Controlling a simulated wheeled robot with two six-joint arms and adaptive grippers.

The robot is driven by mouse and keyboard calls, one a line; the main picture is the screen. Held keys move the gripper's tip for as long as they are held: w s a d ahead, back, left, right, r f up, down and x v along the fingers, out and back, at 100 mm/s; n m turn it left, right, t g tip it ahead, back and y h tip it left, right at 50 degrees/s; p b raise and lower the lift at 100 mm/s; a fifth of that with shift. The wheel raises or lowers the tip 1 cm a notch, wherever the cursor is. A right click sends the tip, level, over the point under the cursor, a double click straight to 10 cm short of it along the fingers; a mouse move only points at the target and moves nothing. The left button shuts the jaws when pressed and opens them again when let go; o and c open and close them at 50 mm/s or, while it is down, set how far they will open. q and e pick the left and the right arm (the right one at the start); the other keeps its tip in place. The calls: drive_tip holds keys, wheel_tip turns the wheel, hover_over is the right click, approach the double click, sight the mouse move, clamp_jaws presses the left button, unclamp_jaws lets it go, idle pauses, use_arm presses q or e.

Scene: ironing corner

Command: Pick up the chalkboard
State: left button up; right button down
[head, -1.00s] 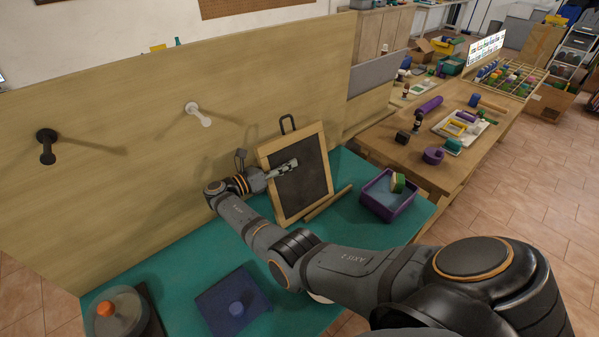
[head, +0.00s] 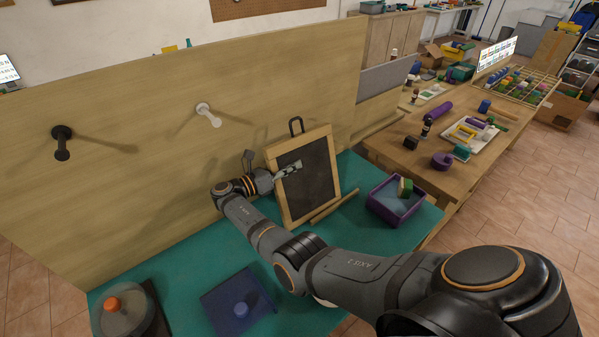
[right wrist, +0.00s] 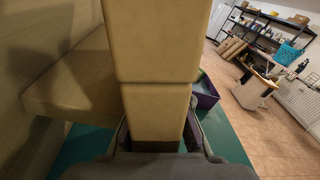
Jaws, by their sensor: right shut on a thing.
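The chalkboard (head: 310,192) has a dark panel, a light wooden frame and a black loop on top. It leans tilted on the teal tabletop in front of the wooden back panel. My right gripper (head: 289,170) reaches it from the left and is shut on the chalkboard at its left frame side. In the right wrist view the pale wooden frame (right wrist: 155,112) stands between the fingers and fills the middle. The finger pads are largely hidden there. My left gripper is not in view.
Two pegs, black (head: 62,142) and white (head: 208,115), stick out of the panel. A wooden strip (head: 333,206) lies at the board's foot.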

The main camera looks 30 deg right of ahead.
wheel_tip(320, 180, up, 10)
drive_tip(key=shift+p, duration=0.45)
drive_tip(key=c, duration=2.1)
unclamp_jaws()
clamp_jaws()
